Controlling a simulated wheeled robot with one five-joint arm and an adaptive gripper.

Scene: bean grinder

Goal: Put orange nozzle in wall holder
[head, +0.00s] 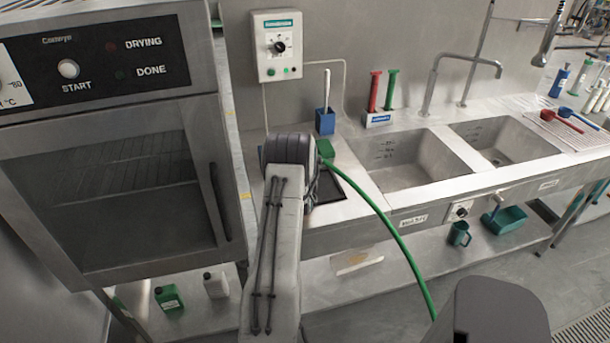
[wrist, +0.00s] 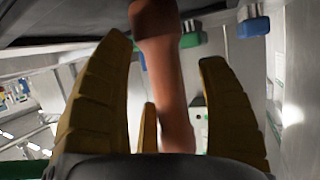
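The orange nozzle (wrist: 165,75) shows close up in the wrist view, running top to bottom between the yellow-brown fingers of my gripper (wrist: 165,80). Gaps show between it and the left and right fingers; a thin third finger (wrist: 149,128) overlaps or touches its left edge. Whether the fingers grip it, I cannot tell. In the head view my arm hides both gripper and nozzle. A green hose (head: 397,238) comes out from behind the arm's end and curves down to the lower right. I cannot pick out the wall holder for certain.
A white control box (head: 278,46) is on the wall. A blue cup with a brush (head: 325,122) and red and green tools (head: 382,92) stand by the sinks (head: 408,163). A large oven (head: 110,150) stands at left. Two bottles (head: 170,300) are below.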

